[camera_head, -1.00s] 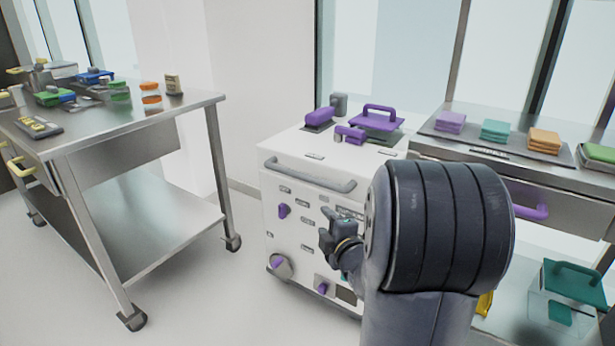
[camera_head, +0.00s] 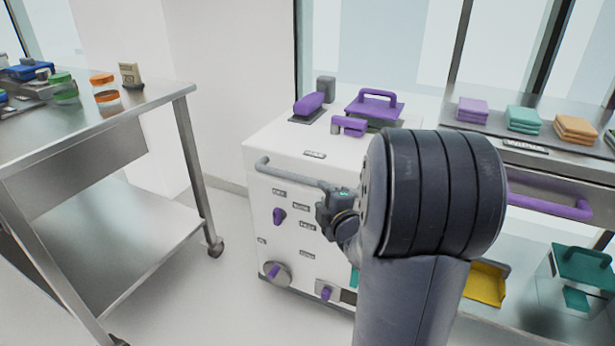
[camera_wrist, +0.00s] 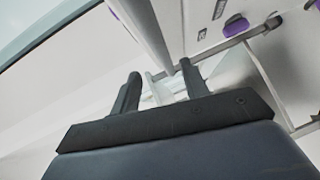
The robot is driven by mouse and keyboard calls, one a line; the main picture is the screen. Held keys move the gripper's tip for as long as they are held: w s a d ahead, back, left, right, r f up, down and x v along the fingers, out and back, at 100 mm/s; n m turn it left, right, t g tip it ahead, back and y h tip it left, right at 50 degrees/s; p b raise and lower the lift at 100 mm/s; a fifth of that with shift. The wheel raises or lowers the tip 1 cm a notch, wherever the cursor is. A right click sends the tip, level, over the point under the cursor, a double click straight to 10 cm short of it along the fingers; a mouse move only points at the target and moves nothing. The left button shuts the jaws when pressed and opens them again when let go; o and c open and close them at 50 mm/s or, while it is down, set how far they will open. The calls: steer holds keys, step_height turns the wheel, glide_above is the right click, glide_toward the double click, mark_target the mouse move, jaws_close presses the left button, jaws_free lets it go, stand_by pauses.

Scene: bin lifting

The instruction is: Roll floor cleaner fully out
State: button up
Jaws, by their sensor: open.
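The floor cleaner (camera_head: 262,175) is a white boxy machine with purple knobs and labels on its front. It stands on the floor beside the right-hand steel cart. Its grey handle bar (camera_head: 287,176) runs across the upper front. My gripper (camera_head: 338,198) is at the right end of this bar, partly hidden by my arm. In the wrist view my gripper (camera_wrist: 160,88) is open with two dark fingers apart. A grey bar (camera_wrist: 240,39) runs from the upper right down to the right finger. I cannot tell whether it lies between the fingers or touches them.
A steel table (camera_head: 95,125) with jars stands at the left. A steel cart (camera_head: 540,170) with folded cloths and a purple handle (camera_head: 550,196) stands close on the right. A yellow dustpan-like item (camera_head: 487,283) lies on its lower shelf. Floor between table and cleaner is free.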

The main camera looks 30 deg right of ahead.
mark_target(312, 184)
steer(key=w, duration=0.3)
steer(key=w+f+b, duration=0.1)
steer(key=w, duration=0.2)
steer(key=w+d, duration=0.1)
steer(key=w, duration=0.2)
steer(key=shift+w+f, duration=0.25)
steer(key=shift+w, duration=0.15)
jaws_close()
